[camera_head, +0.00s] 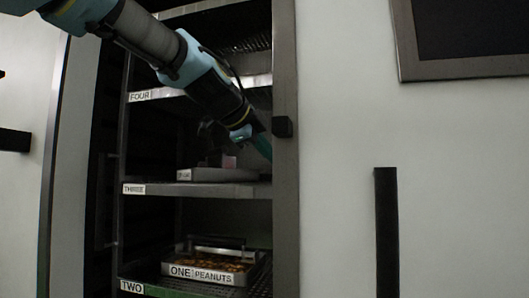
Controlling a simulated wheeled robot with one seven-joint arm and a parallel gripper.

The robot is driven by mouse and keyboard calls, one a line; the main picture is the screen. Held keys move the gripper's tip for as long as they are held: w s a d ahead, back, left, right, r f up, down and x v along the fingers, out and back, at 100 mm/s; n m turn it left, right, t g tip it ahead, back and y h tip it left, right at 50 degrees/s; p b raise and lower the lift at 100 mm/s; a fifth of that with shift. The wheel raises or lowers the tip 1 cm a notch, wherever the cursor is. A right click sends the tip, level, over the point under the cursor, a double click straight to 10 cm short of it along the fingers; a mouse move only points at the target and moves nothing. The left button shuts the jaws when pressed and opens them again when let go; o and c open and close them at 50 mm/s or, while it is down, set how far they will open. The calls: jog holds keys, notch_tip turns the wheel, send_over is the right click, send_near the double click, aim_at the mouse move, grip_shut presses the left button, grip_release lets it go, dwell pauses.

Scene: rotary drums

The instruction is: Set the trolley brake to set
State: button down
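A dark rack with labelled shelves, which may be the trolley (124,150), stands inside an opening in the pale wall. I cannot make out a brake or any brake marking on it. My arm comes in from the top left. My gripper (263,147) points down and right in front of the rack, above the shelf labelled THREE (150,189) and beside the grey upright post (286,200). Only a teal fingertip part shows, and I cannot tell whether it is open or shut.
A tray labelled ONE PEANUTS (208,275) sits on the shelf labelled TWO (150,289). Another tray (215,175) is on shelf THREE. A small black block (282,127) sticks out from the post. A black vertical bar (386,230) and a framed dark panel (470,30) are at right.

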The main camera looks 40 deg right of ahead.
jog(key=d+f+h+b, duration=0.1)
jog(key=b, duration=0.4)
jog(key=shift+w+f+t, duration=0.1)
jog(key=shift+w+t, duration=0.25)
jog(key=shift+t, duration=0.05)
jog(key=shift+d+r+b, duration=0.1)
jog(key=shift+r+b, duration=0.1)
jog(key=shift+b, duration=0.2)
